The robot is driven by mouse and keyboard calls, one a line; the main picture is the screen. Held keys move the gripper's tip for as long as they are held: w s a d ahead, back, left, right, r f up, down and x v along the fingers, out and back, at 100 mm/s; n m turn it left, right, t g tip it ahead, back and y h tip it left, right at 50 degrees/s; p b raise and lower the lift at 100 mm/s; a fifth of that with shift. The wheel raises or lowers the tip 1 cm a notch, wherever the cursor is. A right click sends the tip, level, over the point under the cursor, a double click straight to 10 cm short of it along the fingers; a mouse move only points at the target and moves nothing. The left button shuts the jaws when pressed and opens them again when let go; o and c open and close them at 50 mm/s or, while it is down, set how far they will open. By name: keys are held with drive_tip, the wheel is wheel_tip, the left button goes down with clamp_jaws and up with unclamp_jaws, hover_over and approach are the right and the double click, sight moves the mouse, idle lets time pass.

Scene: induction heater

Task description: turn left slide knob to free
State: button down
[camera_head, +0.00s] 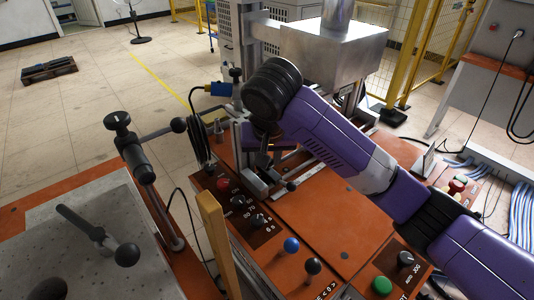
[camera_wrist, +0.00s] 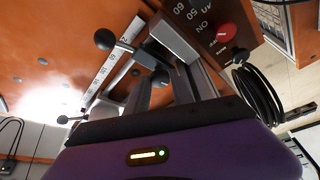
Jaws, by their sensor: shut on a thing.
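My gripper (camera_head: 264,160) reaches down to the slide area at the back of the orange-brown heater panel, under my purple arm. The knob is mostly hidden in the head view. Another black ball knob on a short lever (camera_wrist: 104,39) stands beside the fingers; it shows in the head view (camera_head: 291,186) too. A white ruler scale (camera_wrist: 100,75) runs alongside the slide.
The panel (camera_head: 310,225) carries a blue ball knob (camera_head: 291,244), a black ball knob (camera_head: 313,266), a green button (camera_head: 381,285) and a red button (camera_wrist: 226,32). A black-handled lever (camera_head: 130,150) stands at the left. A coiled black cable (camera_wrist: 258,95) lies right of the fingers.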

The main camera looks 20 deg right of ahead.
drive_tip(key=n+y+p, duration=0.1)
drive_tip(key=n, duration=0.1)
drive_tip(key=n+p, duration=0.2)
drive_tip(key=shift+s+d+r+y, duration=0.1)
drive_tip(key=shift+d+y, duration=0.05)
drive_tip(key=shift+y, duration=0.25)
drive_tip(key=n+y+p, duration=0.1)
drive_tip(key=n+p, duration=0.1)
drive_tip(key=n, duration=0.2)
drive_tip(key=shift+d, duration=0.15)
drive_tip(key=n+g+y+p, duration=0.1)
drive_tip(key=n, duration=0.2)
drive_tip(key=shift+d+n, duration=0.1)
drive_tip(key=shift+n, duration=0.2)
drive_tip(key=shift+w+d+n+g+y+p, duration=0.1)
drive_tip(key=shift+w+n+g+y+p, duration=0.15)
drive_tip(key=shift+n, duration=0.5)
drive_tip(key=shift+n+g+y+p, duration=0.15)
drive_tip(key=shift+n+y+p, duration=0.15)
drive_tip(key=shift+n, duration=0.45)
drive_tip(key=c, duration=1.1)
unclamp_jaws()
